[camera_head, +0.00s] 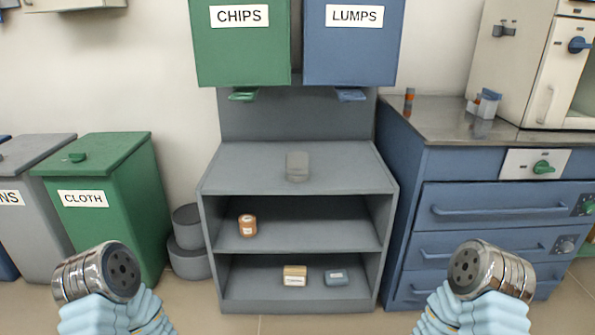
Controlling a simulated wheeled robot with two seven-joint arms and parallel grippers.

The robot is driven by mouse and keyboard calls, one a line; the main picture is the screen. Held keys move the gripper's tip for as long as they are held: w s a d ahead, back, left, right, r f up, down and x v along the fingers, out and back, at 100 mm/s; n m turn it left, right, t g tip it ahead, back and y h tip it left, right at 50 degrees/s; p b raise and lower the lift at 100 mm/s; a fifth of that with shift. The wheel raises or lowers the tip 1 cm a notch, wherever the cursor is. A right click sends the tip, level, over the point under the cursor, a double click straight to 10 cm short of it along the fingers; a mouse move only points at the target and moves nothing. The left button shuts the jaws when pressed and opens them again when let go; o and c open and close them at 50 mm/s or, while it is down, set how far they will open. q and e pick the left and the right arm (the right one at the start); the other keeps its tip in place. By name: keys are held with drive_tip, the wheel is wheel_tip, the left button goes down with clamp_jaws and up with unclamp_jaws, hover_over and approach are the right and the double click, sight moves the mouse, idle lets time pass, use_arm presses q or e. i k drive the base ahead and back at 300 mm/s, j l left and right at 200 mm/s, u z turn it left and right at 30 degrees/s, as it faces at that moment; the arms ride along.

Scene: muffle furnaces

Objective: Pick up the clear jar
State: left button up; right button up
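A small translucent grey jar (297,167) stands upright on the top of the grey shelf unit (240,172), near the middle. Its clear walls take on the grey of the unit, so I cannot tell whether it holds anything. Nothing touches it. My two arms show at the lower left and lower right as metal ends over pale blue sleeves, both well apart from the jar. No gripper fingers show on either side.
Green CHIPS (240,55) and blue LUMPS (350,55) bins hang above the shelf top. A brown jar (247,226), a tan block (295,280) and a blue-grey block (336,278) sit on lower shelves. Blue drawers (490,210) flank the right, a green CLOTH bin (130,190) the left.

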sight(297, 167)
drive_tip(key=i+j+z, duration=0.15)
drive_tip(key=z, duration=0.2)
drive_tip(key=i+j+z, duration=0.15)
drive_tip(key=z, duration=0.2)
drive_tip(key=i, duration=0.05)
